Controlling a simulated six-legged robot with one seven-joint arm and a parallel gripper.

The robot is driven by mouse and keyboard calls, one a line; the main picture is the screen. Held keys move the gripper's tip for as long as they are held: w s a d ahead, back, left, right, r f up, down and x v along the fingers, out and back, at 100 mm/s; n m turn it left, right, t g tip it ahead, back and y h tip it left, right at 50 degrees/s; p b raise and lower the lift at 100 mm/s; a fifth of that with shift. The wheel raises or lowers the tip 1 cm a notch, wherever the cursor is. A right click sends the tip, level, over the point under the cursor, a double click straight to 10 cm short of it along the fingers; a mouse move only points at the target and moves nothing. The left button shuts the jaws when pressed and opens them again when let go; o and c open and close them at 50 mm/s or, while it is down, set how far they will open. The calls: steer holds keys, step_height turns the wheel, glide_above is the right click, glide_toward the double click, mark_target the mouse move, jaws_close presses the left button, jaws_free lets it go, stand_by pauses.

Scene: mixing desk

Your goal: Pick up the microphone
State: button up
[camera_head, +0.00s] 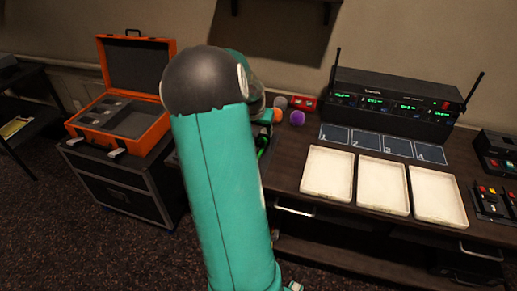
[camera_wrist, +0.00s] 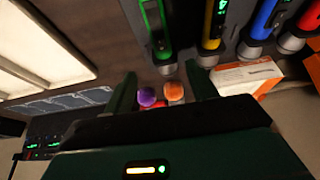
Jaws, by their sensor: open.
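Several microphones lie side by side along the top of the wrist view: a green-banded one (camera_wrist: 154,25), a yellow-banded one (camera_wrist: 212,22), a blue-banded one (camera_wrist: 263,20) and a red-banded one (camera_wrist: 300,25). My gripper (camera_wrist: 162,84) is open, its two dark fingers apart with nothing held between them. The green-banded microphone lies beyond the fingertips, apart from them. A purple foam ball (camera_wrist: 147,97) and an orange foam ball (camera_wrist: 174,91) show through the gap. In the head view my arm hides most of the microphones and my gripper; a green-lit one (camera_head: 263,141) shows at its edge.
White trays (camera_head: 327,174) lie on the desk, below numbered squares (camera_head: 334,134). A receiver rack (camera_head: 395,105) with two antennas stands behind. An open orange case (camera_head: 153,126) sits on a cabinet at left. An orange-and-white box (camera_wrist: 245,76) lies near the microphones.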

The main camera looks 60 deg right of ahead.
mark_target(261, 140)
steer(key=x, duration=1.1)
steer(key=shift+w+f, duration=0.1)
steer(key=shift+w, duration=0.05)
steer(key=c, duration=1.2)
jaws_close()
